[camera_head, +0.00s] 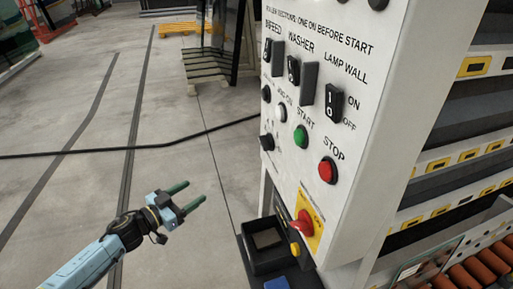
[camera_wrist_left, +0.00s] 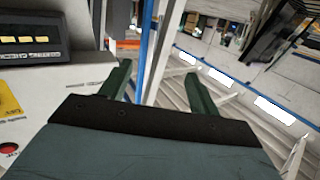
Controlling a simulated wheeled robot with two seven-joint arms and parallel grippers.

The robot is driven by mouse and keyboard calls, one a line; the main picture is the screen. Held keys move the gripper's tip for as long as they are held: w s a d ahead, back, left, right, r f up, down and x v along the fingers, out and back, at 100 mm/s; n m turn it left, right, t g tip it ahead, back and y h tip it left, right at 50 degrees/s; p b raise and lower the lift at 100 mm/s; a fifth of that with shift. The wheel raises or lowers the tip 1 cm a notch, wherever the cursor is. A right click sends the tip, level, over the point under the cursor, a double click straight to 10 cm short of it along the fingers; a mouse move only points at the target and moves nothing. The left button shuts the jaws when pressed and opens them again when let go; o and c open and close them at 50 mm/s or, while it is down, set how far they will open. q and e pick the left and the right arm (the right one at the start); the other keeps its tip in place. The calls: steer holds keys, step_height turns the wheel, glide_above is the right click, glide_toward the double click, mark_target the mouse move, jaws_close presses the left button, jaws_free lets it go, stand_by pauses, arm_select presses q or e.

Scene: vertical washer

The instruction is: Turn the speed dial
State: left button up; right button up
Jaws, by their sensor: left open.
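The white control panel (camera_head: 345,75) of the washer stands at the right in the head view. It has black switches, a green START button (camera_head: 300,136), a red STOP button (camera_head: 327,170) and small black knobs, such as one knob (camera_head: 267,142) at its left edge. I cannot tell which control is the speed dial. My left gripper (camera_head: 196,191) is open and empty, apart from the panel, to its lower left. Its two dark green fingers also show in the left wrist view (camera_wrist_left: 159,70). There, a dark display (camera_wrist_left: 28,38) sits on a white panel at the left. My right gripper is not in view.
A red emergency knob (camera_head: 303,222) on a yellow plate sits low on the panel. A black tray (camera_head: 262,262) juts out below it. Orange rollers (camera_head: 470,272) lie at the lower right. A black cable (camera_head: 80,153) crosses the floor. The space around my left gripper is free.

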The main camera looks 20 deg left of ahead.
arm_select(q)
step_height(320, 180, up, 9)
steer(key=d+m+g+h, duration=0.1)
steer(key=d+m+h, duration=0.2)
steer(key=h, duration=0.1)
steer(key=m+g+h, duration=0.4)
steer(key=m+g, duration=0.1)
glide_toward(266, 142)
steer(key=x, duration=0.8)
steer(key=shift+w+a+f+p, duration=0.15)
steer(key=shift+w+f+p, duration=0.1)
steer(key=shift+f+p, duration=0.2)
steer(key=c, duration=1)
